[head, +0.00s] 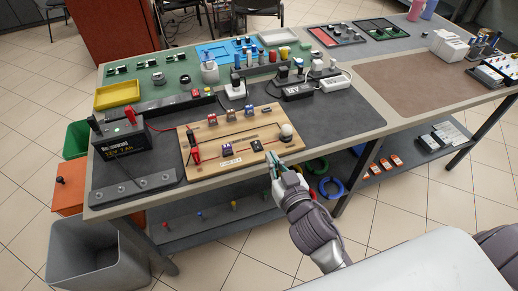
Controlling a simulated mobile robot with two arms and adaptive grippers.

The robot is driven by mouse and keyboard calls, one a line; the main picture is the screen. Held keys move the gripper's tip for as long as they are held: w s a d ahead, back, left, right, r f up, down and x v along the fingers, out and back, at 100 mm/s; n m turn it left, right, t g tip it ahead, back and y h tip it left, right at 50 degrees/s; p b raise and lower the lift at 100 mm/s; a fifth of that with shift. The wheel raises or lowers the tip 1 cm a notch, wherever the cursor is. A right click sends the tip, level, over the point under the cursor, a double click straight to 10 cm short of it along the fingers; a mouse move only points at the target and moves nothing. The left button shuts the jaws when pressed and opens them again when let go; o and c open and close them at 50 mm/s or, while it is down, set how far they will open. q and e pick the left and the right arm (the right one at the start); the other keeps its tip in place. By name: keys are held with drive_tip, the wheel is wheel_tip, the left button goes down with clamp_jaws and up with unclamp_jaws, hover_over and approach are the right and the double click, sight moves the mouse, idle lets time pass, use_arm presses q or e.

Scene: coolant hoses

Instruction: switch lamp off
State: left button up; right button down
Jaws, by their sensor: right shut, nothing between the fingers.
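A wooden circuit board (208,170) lies on the dark mat at the front of the bench. A round pale lamp (287,130) sits at its right end; I cannot tell whether it is lit. A small black part (256,146), which looks like the switch, sits near the board's front right edge; its position is too small to read. My right gripper (271,158) is shut and empty at the board's front right edge, just in front of the black part and below the lamp. I cannot tell whether its fingertips touch the board. My left gripper is not in view.
A black battery (122,143) stands left of the board, with a red lead running to it. A power strip (335,82) and adapters lie behind. A yellow tray (117,94) is at the back left. The brown mat (415,83) at right is clear.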

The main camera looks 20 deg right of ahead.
drive_tip(key=shift+w, duration=0.15)
drive_tip(key=p, duration=0.2)
hover_over(259, 149)
drive_tip(key=s, duration=0.1)
drive_tip(key=shift+s+f, duration=0.1)
drive_tip(key=shift+f, duration=0.4)
drive_tip(key=shift+w+f, duration=0.25)
drive_tip(key=shift+w, duration=0.35)
wheel_tip(259, 149, down, 3)
drive_tip(key=shift+r+b, duration=0.1)
drive_tip(key=shift+b, duration=0.55)
drive_tip(key=shift+f, duration=0.5)
